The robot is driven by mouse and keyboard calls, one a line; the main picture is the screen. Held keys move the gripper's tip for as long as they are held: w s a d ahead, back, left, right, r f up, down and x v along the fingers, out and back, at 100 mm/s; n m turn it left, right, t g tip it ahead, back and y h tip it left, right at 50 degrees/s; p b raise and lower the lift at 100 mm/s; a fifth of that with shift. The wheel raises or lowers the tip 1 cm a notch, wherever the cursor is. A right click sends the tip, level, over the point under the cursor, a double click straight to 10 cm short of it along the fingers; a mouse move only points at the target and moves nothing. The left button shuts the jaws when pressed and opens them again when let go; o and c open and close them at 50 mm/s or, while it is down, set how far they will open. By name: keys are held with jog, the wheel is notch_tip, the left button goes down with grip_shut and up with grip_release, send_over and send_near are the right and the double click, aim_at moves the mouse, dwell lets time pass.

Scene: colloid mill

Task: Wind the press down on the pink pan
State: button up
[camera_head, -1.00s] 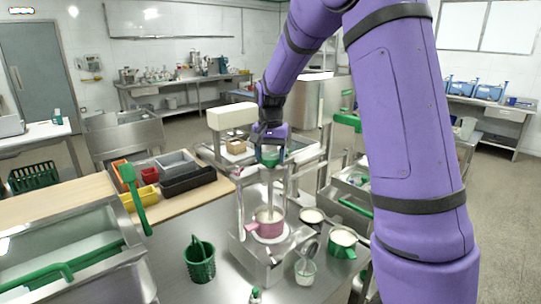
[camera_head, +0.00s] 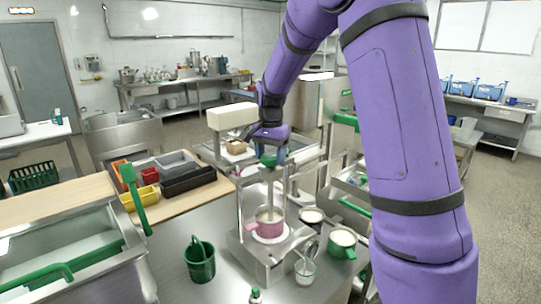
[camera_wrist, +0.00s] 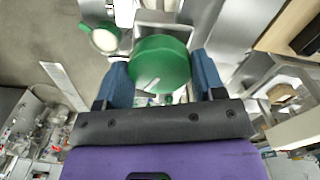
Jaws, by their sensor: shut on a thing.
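The press is a metal frame (camera_head: 240,195) with a vertical screw and a green knob (camera_head: 268,160) on top. The pink pan (camera_head: 265,226) stands upright on the press base beneath the screw, with something whitish inside. I cannot tell whether the screw's lower end touches its contents. My gripper (camera_head: 272,157) is above the press, shut on the green knob. In the wrist view the knob (camera_wrist: 160,65) lies between the two blue fingers of my gripper (camera_wrist: 162,75); a pale mark shows on its top. The pink pan is hidden in that view.
Coloured bins (camera_head: 150,190) lie behind on a wooden board.

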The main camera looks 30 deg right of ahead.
aim_at(271, 157)
jog(key=o, duration=0.9)
notch_tip(271, 157, up, 11)
jog(key=shift+f, duration=0.1)
dwell(0.3)
jog(key=s+a+r+n+t, duration=0.1)
jog(key=s+a+r+n, duration=0.15)
jog(key=s, duration=0.55)
jog(key=s+a+r+n+t, duration=0.2)
jog(key=s+r+n, duration=0.1)
jog(key=s, duration=0.5)
jog(key=s+a+f+n, duration=0.1)
jog(key=s+n, duration=0.1)
jog(key=s, duration=0.3)
jog(key=s+a+f+n+t, duration=0.1)
jog(key=s+n, duration=0.1)
jog(key=s, duration=0.4)
jog(key=s+a+f+n+t, duration=0.1)
jog(key=s+a+n, duration=0.1)
jog(key=s, duration=0.3)
jog(key=shift+s+f+n, duration=0.25)
jog(key=shift+s, duration=0.1)
